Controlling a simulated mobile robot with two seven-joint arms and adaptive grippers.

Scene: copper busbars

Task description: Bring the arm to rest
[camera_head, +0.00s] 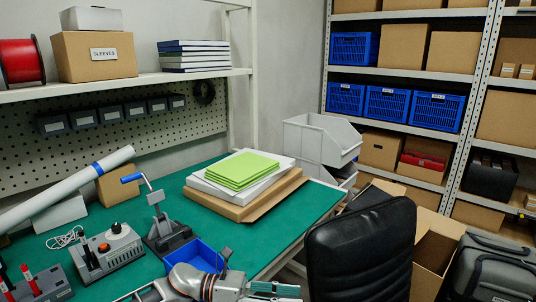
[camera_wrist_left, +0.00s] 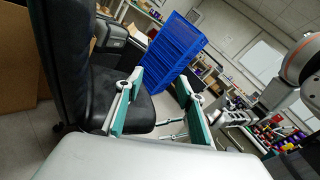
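My left arm comes in along the bottom edge of the head view. Its gripper (camera_head: 274,290) is at the table's front edge, with green finger pads, beside the blue bin (camera_head: 196,255). In the left wrist view the same gripper (camera_wrist_left: 158,103) has its two green-padded fingers spread wide with nothing between them. Beyond the fingers there is a black chair and the floor. Part of my other arm shows at the right of the left wrist view; what seems to be its gripper (camera_wrist_left: 232,110) is too small to read.
The green table (camera_head: 295,215) bears a hand press (camera_head: 165,225), a grey control box (camera_head: 108,250) and a cardboard sheet with green sheets (camera_head: 240,170) on top. A black chair (camera_head: 360,255) and open carton (camera_head: 435,250) stand right of the table. Shelves (camera_head: 400,105) line the back.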

